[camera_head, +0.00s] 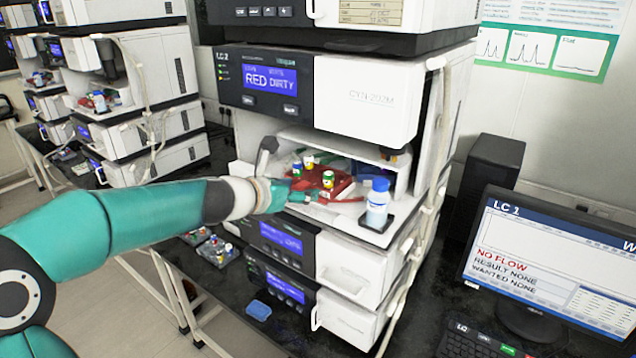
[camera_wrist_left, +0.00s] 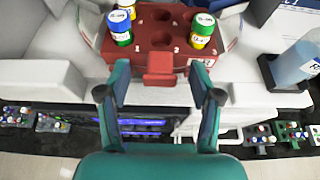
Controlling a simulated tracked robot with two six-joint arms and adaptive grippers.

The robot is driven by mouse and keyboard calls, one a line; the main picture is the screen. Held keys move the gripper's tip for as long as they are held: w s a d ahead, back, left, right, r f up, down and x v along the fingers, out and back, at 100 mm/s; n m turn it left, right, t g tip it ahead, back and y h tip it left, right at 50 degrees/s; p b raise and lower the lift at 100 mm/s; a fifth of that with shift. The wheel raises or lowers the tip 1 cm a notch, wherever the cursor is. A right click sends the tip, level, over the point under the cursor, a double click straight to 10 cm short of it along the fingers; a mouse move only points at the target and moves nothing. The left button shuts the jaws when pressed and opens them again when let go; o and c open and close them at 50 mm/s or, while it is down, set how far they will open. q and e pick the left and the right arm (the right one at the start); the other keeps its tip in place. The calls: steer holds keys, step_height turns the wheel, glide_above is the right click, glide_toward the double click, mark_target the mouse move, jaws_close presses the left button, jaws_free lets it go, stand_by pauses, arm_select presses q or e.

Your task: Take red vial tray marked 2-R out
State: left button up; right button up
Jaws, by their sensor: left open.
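The red vial tray (camera_head: 340,188) sits in the open bay of the stack under the display reading RED DIRTY. In the left wrist view the tray (camera_wrist_left: 150,38) holds vials at its corners, with empty holes between, and has a red tab (camera_wrist_left: 165,64) at its near edge. The 2-R marking is not legible. My left gripper (camera_head: 287,192) is at the front of the bay. In the left wrist view the gripper (camera_wrist_left: 158,72) is open, its fingers either side of the tab with gaps. My right gripper is not in view.
A blue-capped bottle (camera_head: 377,205) stands on a dark pad right of the tray. Other vial trays (camera_head: 216,250) sit on the bench lower left. A blue dish (camera_head: 258,310) lies on the bench. A monitor (camera_head: 550,255) and keyboard (camera_head: 480,343) are at the right.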

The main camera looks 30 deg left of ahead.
arm_select(q)
steer(key=shift+s, duration=0.1)
jaws_close()
steer(key=shift+r, duration=0.15)
